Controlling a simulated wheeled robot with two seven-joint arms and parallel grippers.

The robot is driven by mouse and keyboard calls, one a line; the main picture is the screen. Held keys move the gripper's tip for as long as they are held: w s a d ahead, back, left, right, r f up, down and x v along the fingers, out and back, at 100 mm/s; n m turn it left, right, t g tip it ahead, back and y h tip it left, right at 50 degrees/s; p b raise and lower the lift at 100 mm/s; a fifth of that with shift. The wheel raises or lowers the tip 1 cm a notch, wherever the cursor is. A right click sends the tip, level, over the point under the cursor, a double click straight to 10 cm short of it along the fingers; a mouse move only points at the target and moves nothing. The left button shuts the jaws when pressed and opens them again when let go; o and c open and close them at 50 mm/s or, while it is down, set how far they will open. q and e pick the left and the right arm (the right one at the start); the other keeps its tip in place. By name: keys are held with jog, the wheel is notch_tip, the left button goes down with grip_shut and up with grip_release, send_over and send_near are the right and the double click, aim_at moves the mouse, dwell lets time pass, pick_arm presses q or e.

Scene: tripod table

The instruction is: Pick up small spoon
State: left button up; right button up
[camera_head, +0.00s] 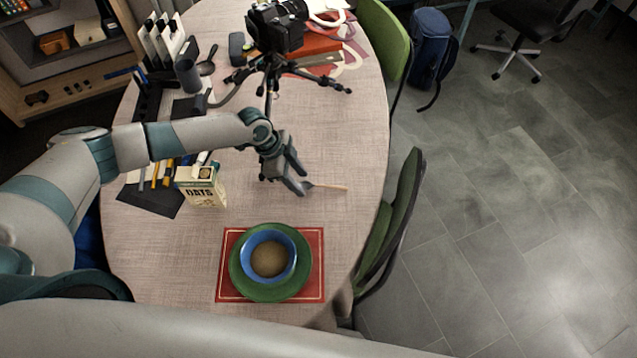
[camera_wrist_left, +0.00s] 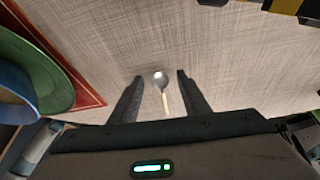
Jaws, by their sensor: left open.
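The small spoon (camera_wrist_left: 163,90) lies on the tablecloth, with a grey bowl and a light handle. In the left wrist view it lies between the two open fingers of my left gripper (camera_wrist_left: 160,84), apart from both. In the head view my left gripper (camera_head: 285,184) is low over the middle of the table. The spoon's light handle (camera_head: 330,187) sticks out to the right of the fingers there; its bowl end is partly hidden by them. My right gripper is in neither view.
A blue bowl (camera_head: 268,238) sits on a green plate (camera_head: 240,280) on a red placemat (camera_head: 313,288) in front. An oats carton (camera_head: 205,190) stands left of the gripper. A camera on a tripod (camera_head: 270,75) stands behind. Right of the spoon the table is clear.

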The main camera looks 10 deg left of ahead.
pick_arm(q)
jog(key=shift+f, duration=0.15)
dwell(0.3)
grip_shut()
jog(key=shift+r+b, duration=0.4)
jog(key=shift+r, duration=0.2)
notch_tip(320, 180, up, 2)
jog(key=shift+r+b, duration=0.15)
jog(key=shift+b, duration=0.45)
jog(key=s+d+r+b, duration=0.3)
jog(key=d+r, duration=0.4)
jog(key=d, duration=0.4)
jog(key=shift+s+r, duration=0.3)
jog(key=shift+s, duration=0.05)
